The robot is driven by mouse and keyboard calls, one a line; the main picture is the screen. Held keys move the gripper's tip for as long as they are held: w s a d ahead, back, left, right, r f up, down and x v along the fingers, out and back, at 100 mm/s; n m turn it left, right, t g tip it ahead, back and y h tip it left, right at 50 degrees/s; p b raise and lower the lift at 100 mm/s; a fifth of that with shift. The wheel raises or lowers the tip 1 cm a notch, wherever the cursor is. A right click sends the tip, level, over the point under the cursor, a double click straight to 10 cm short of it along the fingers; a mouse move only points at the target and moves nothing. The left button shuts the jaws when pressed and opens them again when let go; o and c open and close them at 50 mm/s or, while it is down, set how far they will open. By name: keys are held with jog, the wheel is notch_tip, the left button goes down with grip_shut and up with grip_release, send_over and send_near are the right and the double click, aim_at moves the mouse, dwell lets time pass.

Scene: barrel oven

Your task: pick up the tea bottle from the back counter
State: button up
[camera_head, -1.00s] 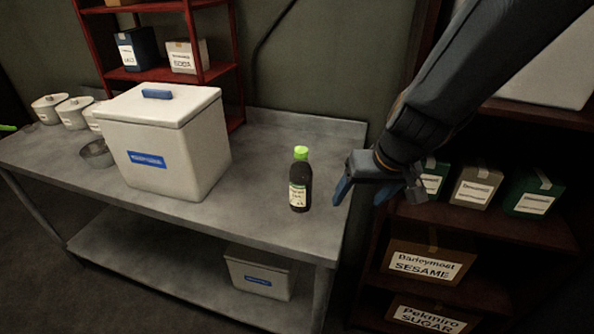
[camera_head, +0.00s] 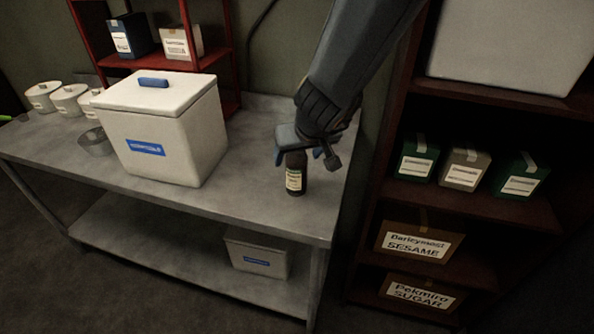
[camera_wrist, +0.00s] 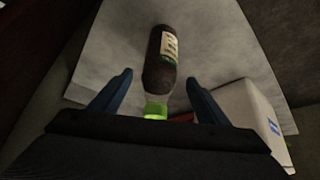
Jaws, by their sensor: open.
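The tea bottle (camera_head: 295,177) is dark with a pale label and stands upright on the grey metal counter (camera_head: 235,205) near its right end. My gripper (camera_head: 304,165) is open over the bottle's upper part and hides its green cap in the head view. In the wrist view the bottle (camera_wrist: 161,62) lies ahead of my gripper (camera_wrist: 158,85), with its green cap (camera_wrist: 155,110) between the two blue fingers. A gap shows on each side of the bottle, so the fingers do not appear to touch it.
A large white lidded bin (camera_head: 165,125) stands left of the bottle. Several small white pots (camera_head: 70,98) and a metal bowl (camera_head: 95,142) are farther left. A red rack (camera_head: 210,65) stands behind. A dark shelf (camera_head: 400,190) with boxes is close on the right.

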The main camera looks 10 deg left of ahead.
jog(key=b+x, duration=0.2)
jog(key=x, duration=0.2)
jog(key=shift+d, duration=0.1)
jog(key=c, duration=1.5)
jog(key=shift+r, duration=0.15)
